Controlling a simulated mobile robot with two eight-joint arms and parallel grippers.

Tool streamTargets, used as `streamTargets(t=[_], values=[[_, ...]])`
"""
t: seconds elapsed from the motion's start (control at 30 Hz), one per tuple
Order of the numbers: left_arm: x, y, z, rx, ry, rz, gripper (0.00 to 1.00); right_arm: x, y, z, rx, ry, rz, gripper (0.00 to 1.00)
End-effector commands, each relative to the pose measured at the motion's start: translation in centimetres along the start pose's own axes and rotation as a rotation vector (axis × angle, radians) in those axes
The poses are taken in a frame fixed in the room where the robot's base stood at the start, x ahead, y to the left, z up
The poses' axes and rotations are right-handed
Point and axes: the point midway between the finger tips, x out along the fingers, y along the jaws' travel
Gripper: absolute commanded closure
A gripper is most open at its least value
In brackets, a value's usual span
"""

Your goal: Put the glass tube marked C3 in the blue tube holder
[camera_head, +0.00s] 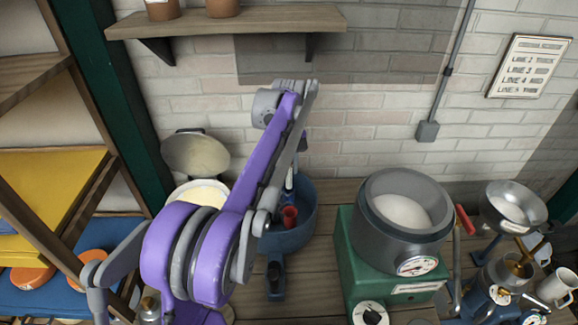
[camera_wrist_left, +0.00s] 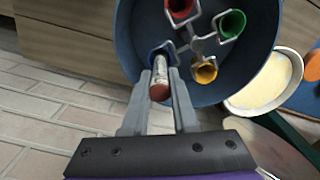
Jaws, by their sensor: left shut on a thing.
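My left gripper (camera_wrist_left: 160,88) is shut on a glass tube (camera_wrist_left: 159,72) with a reddish-brown end, seen in the left wrist view. The tube's far end is at the mouth of the blue tube holder (camera_wrist_left: 156,50); how deep it sits inside I cannot tell. No marking on the tube is readable. Red (camera_wrist_left: 180,7), green (camera_wrist_left: 232,22) and yellow (camera_wrist_left: 206,72) holders stand beside the blue one in a wire rack inside a round blue tub (camera_wrist_left: 258,35). In the head view the tub (camera_head: 300,236) is partly hidden behind my left arm. My right gripper is out of view.
A green machine (camera_head: 350,250) with a grey drum (camera_head: 432,240) stands right of the tub. A cream-filled pot (camera_head: 213,191) with a raised lid (camera_head: 196,153) is at the left. A wooden shelf (camera_head: 250,22) hangs above. Metal ware crowds the far right.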

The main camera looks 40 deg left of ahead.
Motion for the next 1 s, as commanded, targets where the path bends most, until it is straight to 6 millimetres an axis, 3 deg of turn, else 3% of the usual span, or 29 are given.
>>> streamTargets(t=[1.0], values=[[1.5, 0.0, 0.0, 0.000, 0.000, 0.000, 1.00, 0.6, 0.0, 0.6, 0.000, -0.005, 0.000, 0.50]])
